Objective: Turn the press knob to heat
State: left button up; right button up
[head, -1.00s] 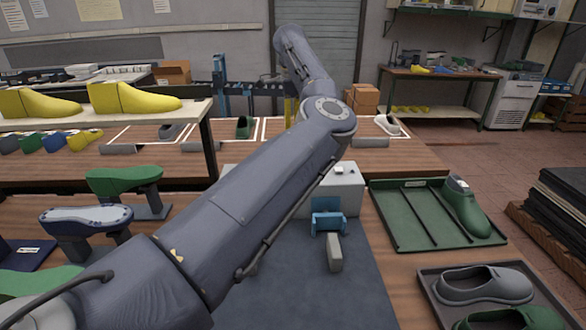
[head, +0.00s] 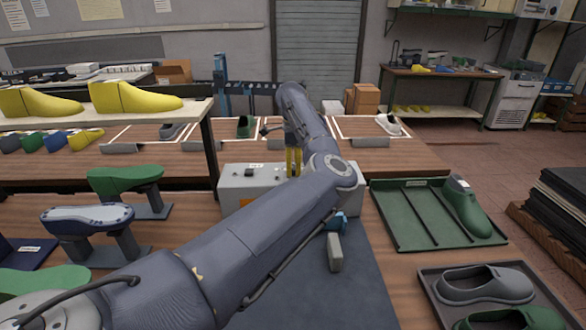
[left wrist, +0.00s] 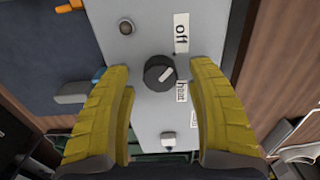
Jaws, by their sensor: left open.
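The press is a light grey box (head: 238,190) behind the dark mat in the head view, partly hidden by my left arm. In the left wrist view its panel (left wrist: 130,40) carries a dark round knob (left wrist: 160,73) with a white pointer mark. The mark slants toward the upper right, toward the side with the "off" label (left wrist: 181,33) and the "heat" label (left wrist: 182,91). My left gripper (head: 293,162) has yellow fingers and hangs over the press. In the wrist view its open fingers stand on either side of the knob, apart from it. My right gripper is out of view.
A grey tray (head: 430,285) with shoes is nearer. A blue clamp-like part (head: 338,222) sits at the press front. Shoe lasts on stands (head: 125,180) are at left.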

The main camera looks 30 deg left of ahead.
pick_arm(q)
jog(key=shift+f, duration=0.4)
jog(key=shift+o, duration=0.2)
grip_shut()
